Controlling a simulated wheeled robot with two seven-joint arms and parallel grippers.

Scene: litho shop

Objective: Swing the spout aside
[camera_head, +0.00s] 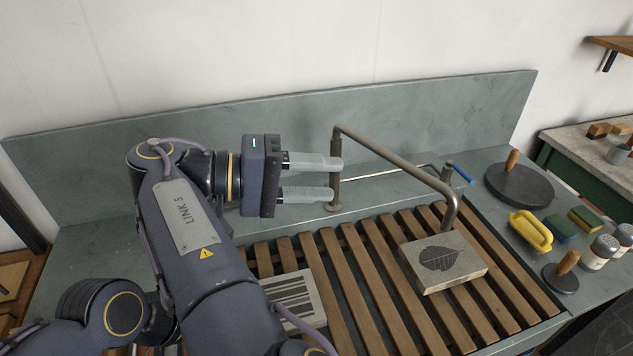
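The spout (395,160) is a bent, brownish metal pipe. It rises from an upright post at the back of the wooden slats, runs down to the right and ends in a downturned tip. The tip is over the far right part of a pale stone block (460,268) with a dark leaf picture.
Wooden slats (357,262) cover the sink. A striped block (295,300) lies partly behind my arm. A blue-ended lever (462,175) is behind the spout. On the right counter are a dark disc (519,187) with a wooden handle, a yellow item (531,231), sponges and shakers (600,252).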

